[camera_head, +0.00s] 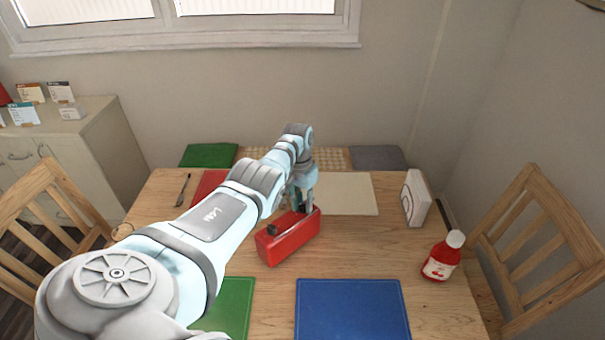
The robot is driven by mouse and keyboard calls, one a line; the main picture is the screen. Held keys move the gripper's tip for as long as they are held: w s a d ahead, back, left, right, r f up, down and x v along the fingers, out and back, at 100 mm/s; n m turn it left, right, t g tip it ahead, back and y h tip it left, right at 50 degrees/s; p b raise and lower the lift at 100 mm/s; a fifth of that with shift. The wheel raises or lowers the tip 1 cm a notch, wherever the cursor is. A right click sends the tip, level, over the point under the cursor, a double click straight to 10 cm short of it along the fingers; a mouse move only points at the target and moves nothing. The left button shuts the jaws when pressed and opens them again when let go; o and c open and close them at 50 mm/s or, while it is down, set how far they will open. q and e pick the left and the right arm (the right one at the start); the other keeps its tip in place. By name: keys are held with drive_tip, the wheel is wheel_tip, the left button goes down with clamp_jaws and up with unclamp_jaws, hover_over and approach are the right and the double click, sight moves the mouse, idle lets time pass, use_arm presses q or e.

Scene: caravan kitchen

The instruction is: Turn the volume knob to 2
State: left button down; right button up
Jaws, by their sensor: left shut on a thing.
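A red box-shaped device (289,241) stands at an angle on the wooden table, near its middle. A dark knob (272,230) shows on its top toward the left end. My left gripper (304,207) reaches down from above to the top of the device at its right end. Its fingers are shut on a small dark part there, which looks like the volume knob but is mostly hidden by the fingers. No number or scale can be read. My right gripper is not in view.
A white box (416,198) and a red bottle with a white cap (442,256) stand at the right of the table (272,284). Blue (352,312), green (236,305) and cream (346,194) mats lie flat. Wooden chairs stand left (45,200) and right (540,230).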

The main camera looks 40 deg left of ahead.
sight(303, 204)
use_arm(q)
drive_tip(key=m+b, duration=0.1)
drive_tip(key=m, duration=0.3)
drive_tip(key=shift+f+m+b, duration=0.15)
drive_tip(key=shift+m+b, duration=0.15)
drive_tip(key=shift+b, duration=0.05)
drive_tip(key=m+b, duration=0.1)
drive_tip(key=m, duration=0.3)
drive_tip(key=shift+m+g, duration=0.4)
drive_tip(key=c, duration=1.4)
unclamp_jaws()
drive_tip(key=shift+o, duration=0.2)
drive_tip(key=shift+w+r, duration=0.1)
drive_tip(key=shift+r, duration=0.15)
wheel_tip(303, 204, up, 12)
drive_tip(key=shift+w+a, duration=0.2)
drive_tip(key=shift+a, duration=0.1)
